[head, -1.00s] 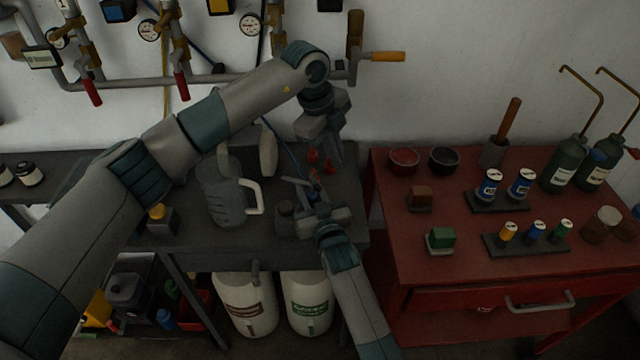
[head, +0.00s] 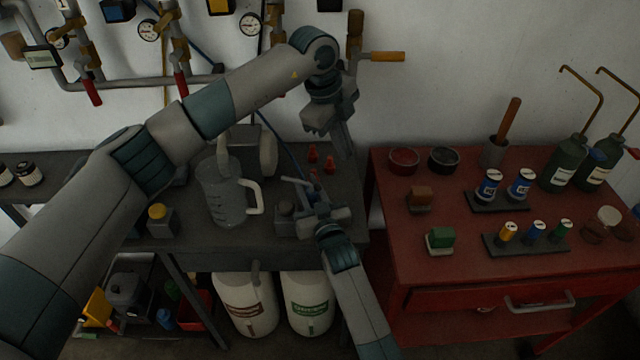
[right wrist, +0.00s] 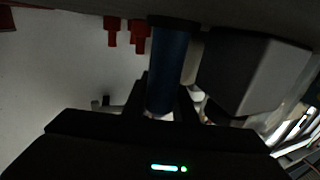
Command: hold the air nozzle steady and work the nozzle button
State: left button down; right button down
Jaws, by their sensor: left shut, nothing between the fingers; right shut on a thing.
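The air nozzle shows in the right wrist view as a dark blue cylinder (right wrist: 172,65) between the fingers of my right gripper (right wrist: 163,110). In the head view my right gripper (head: 309,200) is shut on it at the front right of the grey bench; the nozzle itself is small and mostly covered there. I cannot make out the nozzle button. My left gripper (head: 348,156) is shut and empty, pointing down above the bench's right end. It is apart from the nozzle, behind it and to the right.
Several small red pieces (head: 330,165) stand between the grippers. A clear jug (head: 222,200) and a yellow-topped box (head: 160,218) are to the left on the grey bench (head: 190,238). The red cabinet (head: 390,230), holding cans and bottles, is on the right.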

pick_arm(q)
jog(key=a+f, duration=0.4)
jog(key=f, duration=0.3)
dwell(0.3)
jog(key=shift+a+f, duration=0.45)
jog(key=shift+f, duration=0.25)
dwell(3.0)
jog(key=shift+d+r, duration=0.5)
jog(key=shift+r, duration=0.3)
dwell(0.3)
jog(key=shift+d+r, duration=0.4)
jog(key=shift+r, duration=0.3)
jog(key=shift+d+r, duration=0.45)
jog(key=shift+r, duration=0.3)
jog(key=shift+d+r, duration=0.4)
jog(key=shift+r, duration=0.3)
pick_arm(e)
jog(key=c, duration=1.4)
grip_release()
jog(key=shift+o, duration=0.2)
jog(key=shift+s, duration=0.1)
